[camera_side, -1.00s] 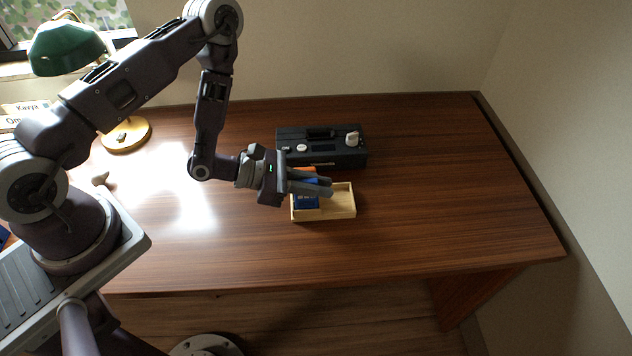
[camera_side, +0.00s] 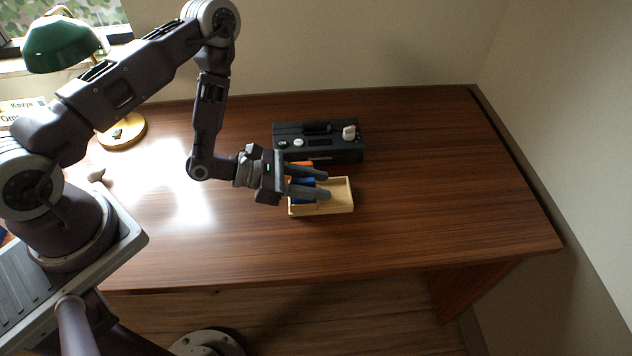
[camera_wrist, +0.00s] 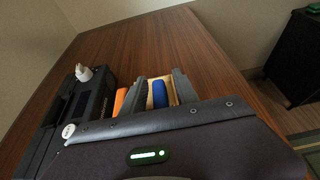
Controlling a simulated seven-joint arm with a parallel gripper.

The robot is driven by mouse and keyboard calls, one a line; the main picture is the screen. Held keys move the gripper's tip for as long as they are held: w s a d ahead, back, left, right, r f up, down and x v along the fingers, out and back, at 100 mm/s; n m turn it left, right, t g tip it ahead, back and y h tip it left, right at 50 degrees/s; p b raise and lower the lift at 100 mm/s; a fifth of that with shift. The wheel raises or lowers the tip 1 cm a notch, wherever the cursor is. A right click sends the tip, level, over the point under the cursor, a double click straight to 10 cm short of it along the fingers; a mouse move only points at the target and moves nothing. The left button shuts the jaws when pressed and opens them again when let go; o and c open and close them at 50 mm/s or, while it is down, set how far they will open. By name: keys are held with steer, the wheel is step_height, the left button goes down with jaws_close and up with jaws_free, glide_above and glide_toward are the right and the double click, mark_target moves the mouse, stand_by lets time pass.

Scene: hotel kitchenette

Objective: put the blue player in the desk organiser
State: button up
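The blue player (camera_side: 302,192) is at the left end of the desk organiser (camera_side: 338,209), a small pale wooden tray on the desk. The player seems to sit inside the organiser, partly hidden by my fingers. My gripper (camera_side: 326,184) is over the organiser with its two fingers spread apart. In the wrist view the blue player (camera_wrist: 160,93) lies between the fingers of my gripper (camera_wrist: 160,76). Pale wood of the organiser (camera_wrist: 172,92) shows beside the player, with a gap to the right finger.
A dark device with knobs (camera_side: 345,153) stands just behind the organiser. An orange object (camera_side: 301,165) lies between them, partly hidden by my gripper. A green lamp (camera_side: 62,45) is at the back left. The desk right of the organiser is clear.

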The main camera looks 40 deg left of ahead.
mark_target(298, 180)
steer(key=shift+r, duration=0.4)
steer(key=shift+v, duration=1.25)
steer(key=shift+s+a+f, duration=0.1)
steer(key=shift+a, duration=0.1)
steer(key=shift+s+a, duration=0.2)
steer(key=shift+s, duration=0.1)
steer(key=shift+s+a+r, duration=0.1)
steer(key=shift+r, duration=0.5)
